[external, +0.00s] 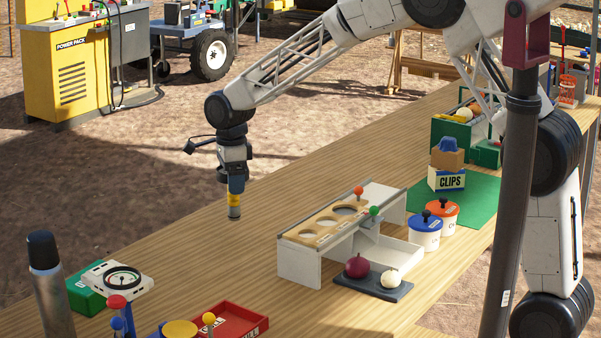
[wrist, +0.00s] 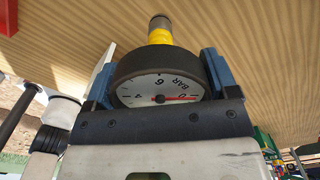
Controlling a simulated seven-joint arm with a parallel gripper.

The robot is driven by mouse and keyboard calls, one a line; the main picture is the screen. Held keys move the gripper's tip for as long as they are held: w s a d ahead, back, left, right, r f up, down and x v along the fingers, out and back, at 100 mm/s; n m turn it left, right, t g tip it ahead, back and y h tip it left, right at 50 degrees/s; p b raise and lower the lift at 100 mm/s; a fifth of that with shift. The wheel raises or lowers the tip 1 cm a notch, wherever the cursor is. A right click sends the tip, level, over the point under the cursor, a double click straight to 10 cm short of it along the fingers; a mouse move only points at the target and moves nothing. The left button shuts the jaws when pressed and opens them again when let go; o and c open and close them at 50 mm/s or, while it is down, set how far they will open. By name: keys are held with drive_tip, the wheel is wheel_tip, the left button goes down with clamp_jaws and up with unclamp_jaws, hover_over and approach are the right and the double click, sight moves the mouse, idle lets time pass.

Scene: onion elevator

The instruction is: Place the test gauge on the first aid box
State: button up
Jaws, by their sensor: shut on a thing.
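My gripper (external: 236,180) points down above the bare table, left of the white slotted stand. In the wrist view, its two blue fingers (wrist: 158,75) are shut on the test gauge (wrist: 160,92), a round black-rimmed dial marked BAR. The gauge's yellow collar and metal stem extend away from the fingers; in the external view the gauge's stem (external: 234,211) hangs below the gripper. A green box (external: 86,294) stands at the lower left, partly hidden by a white device with a dial and by a flask. I cannot read any first aid marking on it.
A red tray (external: 240,322) and coloured knobs are at the front. The white stand (external: 300,265) and a dark board with onions (external: 373,284) lie right of the gripper. The table between is clear.

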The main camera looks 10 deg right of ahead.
drive_tip(key=s+a+n, duration=0.2)
drive_tip(key=s+a, duration=0.8)
drive_tip(key=s, duration=0.2)
drive_tip(key=s+a+r+n, duration=0.1)
drive_tip(key=s+a+n, duration=0.1)
drive_tip(key=s+a, duration=0.9)
drive_tip(key=shift+s+r+n, duration=0.2)
drive_tip(key=shift+s+n, duration=0.2)
drive_tip(key=shift+s, duration=0.85)
drive_tip(key=shift+a, duration=0.15)
drive_tip(key=w+a, duration=0.3)
drive_tip(key=a, duration=0.4)
drive_tip(key=w+a+f, duration=0.1)
drive_tip(key=w+a, duration=0.3)
drive_tip(key=a, duration=0.3)
drive_tip(key=shift+f, duration=0.25)
drive_tip(key=shift+f, duration=1.75)
drive_tip(key=shift+f, duration=0.15)
